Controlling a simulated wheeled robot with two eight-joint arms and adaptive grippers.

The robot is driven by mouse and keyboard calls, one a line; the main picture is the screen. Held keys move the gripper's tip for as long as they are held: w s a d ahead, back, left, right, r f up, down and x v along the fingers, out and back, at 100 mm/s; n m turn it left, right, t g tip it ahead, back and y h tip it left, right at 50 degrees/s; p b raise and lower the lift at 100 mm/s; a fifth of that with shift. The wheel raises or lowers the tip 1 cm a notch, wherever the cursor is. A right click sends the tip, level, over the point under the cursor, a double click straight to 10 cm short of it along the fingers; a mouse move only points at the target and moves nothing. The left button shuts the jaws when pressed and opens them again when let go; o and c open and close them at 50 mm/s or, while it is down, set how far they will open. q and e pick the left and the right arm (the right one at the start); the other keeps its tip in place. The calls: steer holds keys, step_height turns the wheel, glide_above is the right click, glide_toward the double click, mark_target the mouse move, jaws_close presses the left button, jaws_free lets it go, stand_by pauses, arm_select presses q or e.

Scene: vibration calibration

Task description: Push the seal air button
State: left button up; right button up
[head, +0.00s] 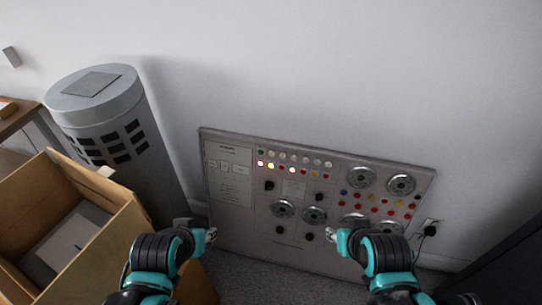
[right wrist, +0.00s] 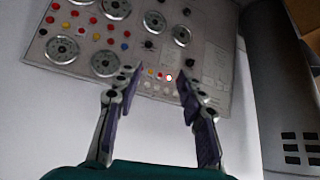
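A grey control panel (head: 230,215) leans against the wall, with rows of small coloured buttons, lamps and round gauges. Its labels are too small to read, so I cannot tell which button is the seal air one. A row of lit and red buttons (head: 290,170) runs along the upper left half. My right gripper (head: 332,237) is in front of the panel's lower middle. In the right wrist view the right gripper (right wrist: 158,74) is open and empty, its two fingers apart, with the panel (right wrist: 215,85) beyond. My left gripper (head: 211,235) is near the panel's lower left corner; its finger opening is unclear.
A grey cylinder (head: 115,115) with dark vents stands left of the panel. An open cardboard box (head: 125,222) is at the lower left, in front of the cylinder. A wall socket with a black plug (head: 430,230) is right of the panel. A dark object (head: 505,255) fills the lower right.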

jaws_close()
stand_by(1.1)
